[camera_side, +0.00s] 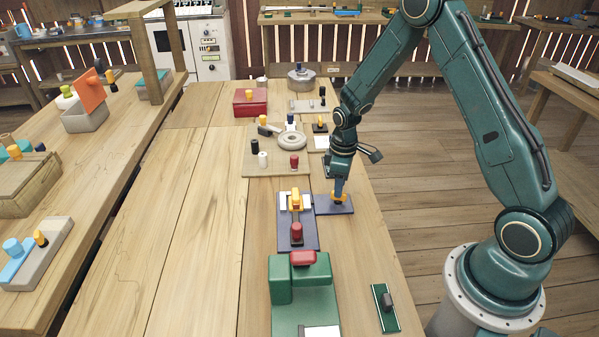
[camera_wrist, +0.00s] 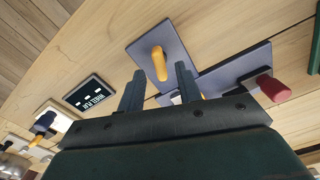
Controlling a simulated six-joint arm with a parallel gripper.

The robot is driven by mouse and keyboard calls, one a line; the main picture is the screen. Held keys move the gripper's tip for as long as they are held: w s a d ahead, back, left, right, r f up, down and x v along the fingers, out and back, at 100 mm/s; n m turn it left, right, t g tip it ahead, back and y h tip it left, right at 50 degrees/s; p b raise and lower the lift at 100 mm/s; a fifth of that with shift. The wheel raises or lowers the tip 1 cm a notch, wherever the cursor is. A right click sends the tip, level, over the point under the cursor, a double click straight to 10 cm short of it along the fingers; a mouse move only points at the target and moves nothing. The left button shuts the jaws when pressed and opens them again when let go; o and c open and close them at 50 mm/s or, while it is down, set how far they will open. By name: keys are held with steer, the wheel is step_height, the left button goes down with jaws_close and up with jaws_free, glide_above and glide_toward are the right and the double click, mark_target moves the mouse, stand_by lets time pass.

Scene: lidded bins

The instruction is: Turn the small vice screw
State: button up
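A dark blue plate (camera_side: 326,209) with an upright yellow handle (camera_side: 339,199) sits near the table's right edge; the handle also shows in the wrist view (camera_wrist: 159,64). My gripper (camera_side: 339,184) points down just above this handle. In the wrist view its two fingers (camera_wrist: 158,88) are apart with nothing between them, and the handle shows beyond their gap. I cannot tell for sure which part is the small vice screw.
A green block fixture (camera_side: 291,291) with a red handle (camera_side: 303,258) stands at the front. A green strip with a grey knob (camera_side: 387,301) lies to its right. A board with a grey ring (camera_side: 292,142) and several pegs lies behind. The table's left half is clear.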

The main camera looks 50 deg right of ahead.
steer(key=shift+f, duration=1)
jaws_close()
